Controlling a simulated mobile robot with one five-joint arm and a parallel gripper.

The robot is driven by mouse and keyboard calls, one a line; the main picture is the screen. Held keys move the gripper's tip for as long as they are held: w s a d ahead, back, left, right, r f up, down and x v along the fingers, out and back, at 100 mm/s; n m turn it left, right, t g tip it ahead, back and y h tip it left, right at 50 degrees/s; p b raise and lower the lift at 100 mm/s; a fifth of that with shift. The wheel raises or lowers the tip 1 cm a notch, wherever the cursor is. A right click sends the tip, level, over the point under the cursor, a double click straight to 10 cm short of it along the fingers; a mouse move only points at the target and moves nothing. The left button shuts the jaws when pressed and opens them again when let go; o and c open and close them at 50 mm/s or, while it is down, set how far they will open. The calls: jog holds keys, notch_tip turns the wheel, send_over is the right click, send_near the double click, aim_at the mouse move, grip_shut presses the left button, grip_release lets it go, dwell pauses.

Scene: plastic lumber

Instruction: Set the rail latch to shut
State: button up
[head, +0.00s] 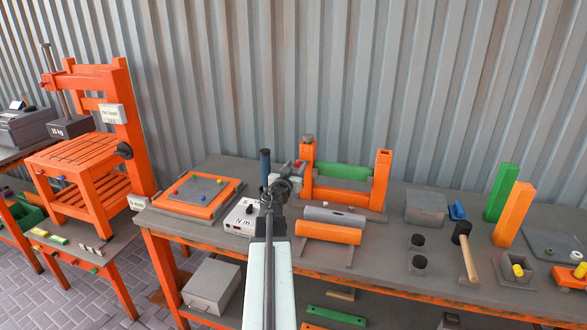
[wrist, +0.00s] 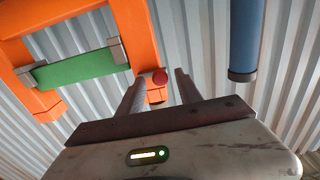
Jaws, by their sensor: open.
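An orange frame (head: 381,165) with two posts and a green bar (head: 343,172) between them stands at the back of the bench. A small red knob (wrist: 159,77) shows at the frame's near post in the wrist view; it looks like part of the rail latch, but its position is unclear. My gripper (head: 294,172) is at the frame's left post. In the wrist view my gripper (wrist: 160,75) is open, with the red knob between its two fingertips in the picture. I cannot tell whether they touch it. The green bar also shows in the wrist view (wrist: 75,70), held by grey end pieces.
A blue upright handle (head: 265,162) stands just left of my gripper and also shows in the wrist view (wrist: 243,38). A white "N m" box (head: 245,217) sits below it.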

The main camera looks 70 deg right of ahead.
grip_shut()
jog(key=shift+a, duration=0.1)
dwell(1.2)
